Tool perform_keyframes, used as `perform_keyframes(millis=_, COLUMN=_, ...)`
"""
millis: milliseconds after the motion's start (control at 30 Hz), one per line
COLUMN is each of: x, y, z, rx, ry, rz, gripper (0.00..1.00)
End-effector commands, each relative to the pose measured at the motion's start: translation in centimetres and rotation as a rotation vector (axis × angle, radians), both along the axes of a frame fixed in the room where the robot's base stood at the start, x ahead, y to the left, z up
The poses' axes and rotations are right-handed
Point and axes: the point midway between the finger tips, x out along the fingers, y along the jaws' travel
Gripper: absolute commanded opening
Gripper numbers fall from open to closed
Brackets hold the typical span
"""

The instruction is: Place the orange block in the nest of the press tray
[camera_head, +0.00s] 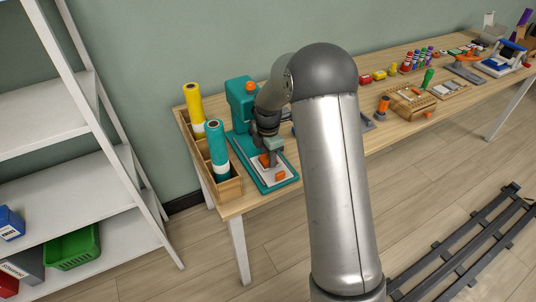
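The teal press (240,97) stands at the left end of the wooden table, with its teal-edged tray (250,168) in front of it. A pale plate (266,176) lies in the tray. My gripper (272,162) points down over this plate, close to it. An orange piece (263,160) shows right beside the fingers, and a second orange piece (280,176) shows at the plate's right side. I cannot tell which is the orange block or whether the fingers hold either one. The nest is too small and partly hidden to make out.
A wooden rack (229,188) with a yellow roll (194,103) and a teal roll (216,145) stands just left of the tray. My arm hides the table's middle. A wooden peg tray (410,101) and many small items fill the right side. White shelves (70,195) stand at left.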

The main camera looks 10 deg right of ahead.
Motion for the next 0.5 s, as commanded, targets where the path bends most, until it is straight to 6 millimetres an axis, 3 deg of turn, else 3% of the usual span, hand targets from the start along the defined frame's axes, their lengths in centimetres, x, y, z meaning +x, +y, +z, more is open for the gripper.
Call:
perform_keyframes(millis=33, x=0.0, y=0.0, z=-0.1, rx=0.0, ry=0.0, rz=0.0, gripper=0.52)
perform_keyframes(millis=67, x=0.0, y=0.0, z=-0.1, rx=0.0, ry=0.0, rz=0.0, gripper=0.6)
perform_keyframes(millis=100, x=0.0, y=0.0, z=0.0, rx=0.0, ry=0.001, rz=0.0, gripper=0.63)
perform_keyframes(millis=367, x=0.0, y=0.0, z=0.1, rx=0.0, ry=0.0, rz=0.0, gripper=0.63)
perform_keyframes(millis=500, x=0.1, y=0.0, z=1.2, rx=0.0, ry=-0.004, rz=0.0, gripper=0.63)
